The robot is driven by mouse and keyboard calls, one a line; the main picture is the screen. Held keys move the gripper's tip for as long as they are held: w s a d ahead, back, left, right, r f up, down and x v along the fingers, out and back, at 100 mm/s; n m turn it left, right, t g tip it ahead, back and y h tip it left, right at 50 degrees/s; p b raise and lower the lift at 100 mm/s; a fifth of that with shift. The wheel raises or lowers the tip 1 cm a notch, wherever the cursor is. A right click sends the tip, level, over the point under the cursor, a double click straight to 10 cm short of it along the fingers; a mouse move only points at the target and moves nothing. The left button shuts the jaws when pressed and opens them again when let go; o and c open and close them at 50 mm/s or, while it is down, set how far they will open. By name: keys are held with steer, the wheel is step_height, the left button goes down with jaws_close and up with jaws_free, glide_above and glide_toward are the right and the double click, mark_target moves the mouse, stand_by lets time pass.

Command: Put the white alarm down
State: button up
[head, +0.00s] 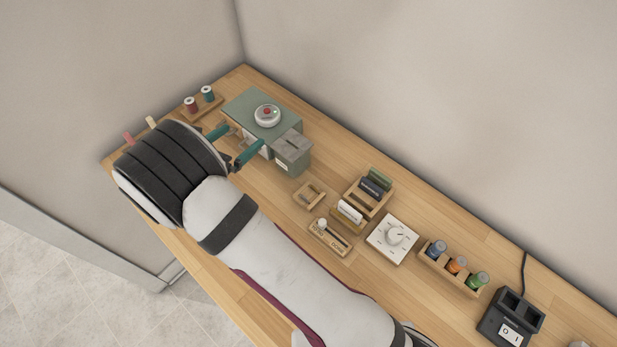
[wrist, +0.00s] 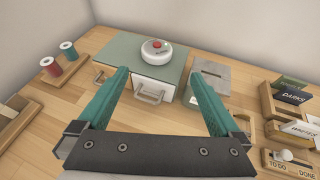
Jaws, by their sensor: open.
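The white alarm (head: 267,115) is a round white puck with a red button on top. It rests flat on the green top of a small cabinet (head: 247,104). My gripper (head: 233,148) has teal fingers and is open and empty. In the wrist view its fingers (wrist: 160,90) are spread wide, with the cabinet's white drawer front and handle (wrist: 151,93) seen between them. The alarm is beyond the fingertips and apart from them.
A grey slotted box (head: 292,150) stands right of the cabinet. Thread spools (head: 198,100) stand on a wooden holder to its left.

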steer(key=s+d+r+m+g+h, duration=0.1)
steer(key=s+d+r+m+g, duration=0.2)
steer(key=d+m, duration=0.3)
steer(key=s+d+r+m+g+h, duration=0.1)
steer(key=s+d+r+m+g, duration=0.2)
steer(key=d+m, duration=0.35)
steer(key=s+d+r+m+g, duration=0.3)
steer(key=s+d, duration=0.1)
steer(key=d, duration=0.4)
steer(key=s+d+r+m+g+y, duration=0.1)
steer(key=s+d+m+g+y, duration=0.1)
steer(key=s+m, duration=0.45)
steer(key=s+d+r+m+g+y, duration=0.1)
steer(key=s+d+m+g+y, duration=0.15)
steer(key=s+m, duration=0.4)
steer(key=s+a+m+t+y, duration=0.2)
steer(key=s+a+m+y, duration=0.4)
steer(key=s+m, duration=0.15)
steer(key=w+d+r+n+h, duration=0.2)
steer(key=w+d+r+n, duration=0.3)
steer(key=w+d+n, duration=0.7)
step_height(320, 180, down, 10)
steer(key=s+d+n, duration=0.1)
steer(key=d+n, duration=0.1)
steer(key=shift+s+r+n, duration=0.15)
steer(key=shift+n, duration=0.25)
